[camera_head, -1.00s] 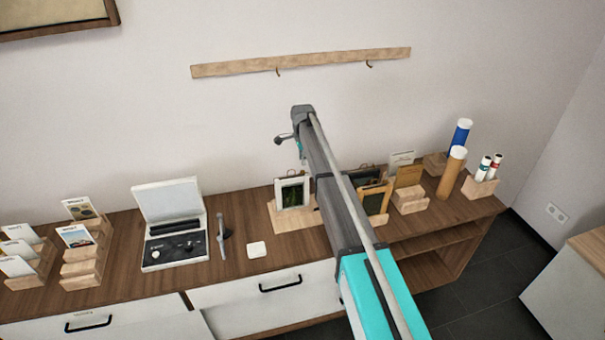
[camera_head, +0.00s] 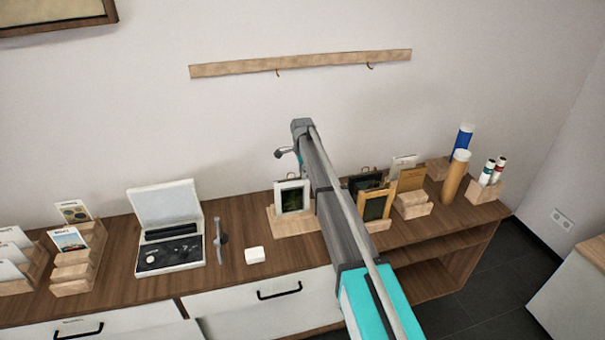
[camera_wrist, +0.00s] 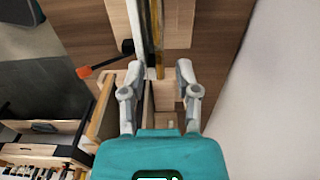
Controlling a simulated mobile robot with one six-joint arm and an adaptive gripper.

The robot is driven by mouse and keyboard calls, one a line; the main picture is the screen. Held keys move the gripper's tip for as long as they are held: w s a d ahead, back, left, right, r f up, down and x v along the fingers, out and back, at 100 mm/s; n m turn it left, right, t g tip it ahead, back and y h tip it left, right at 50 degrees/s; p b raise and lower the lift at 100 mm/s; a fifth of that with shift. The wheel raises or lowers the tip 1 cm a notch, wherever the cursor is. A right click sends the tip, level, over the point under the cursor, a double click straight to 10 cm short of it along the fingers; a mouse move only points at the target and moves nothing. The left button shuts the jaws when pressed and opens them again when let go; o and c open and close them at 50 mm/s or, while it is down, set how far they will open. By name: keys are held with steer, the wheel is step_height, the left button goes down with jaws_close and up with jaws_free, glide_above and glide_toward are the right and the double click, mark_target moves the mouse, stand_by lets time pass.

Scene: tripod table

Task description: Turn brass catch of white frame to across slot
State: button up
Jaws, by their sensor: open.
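The white frame (camera_head: 292,197) stands upright on a light wooden base (camera_head: 284,227) on the sideboard, with a dark green picture in it. In the wrist view, I see a narrow white edge (camera_wrist: 138,28), apparently this frame from above, with a yellowish strip (camera_wrist: 158,45) beside it. I cannot make out the brass catch or its slot in either view. My gripper (camera_wrist: 158,76) is open, its two fingers spread on either side of the strip's lower end. Nothing is visibly held.
More frames, such as a wooden one (camera_head: 375,206), stand close right of the white frame. An orange-tipped dark rod (camera_wrist: 88,72) lies left of my fingers. A wall (camera_wrist: 270,85) is at right in the wrist view. A white pad (camera_head: 255,255) sits on the sideboard (camera_head: 240,228).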

jaws_close()
steer(key=shift+n, duration=0.4)
steer(key=n, duration=0.3)
steer(key=shift+n, duration=0.3)
steer(key=n, duration=0.9)
steer(key=shift+n, duration=2.3)
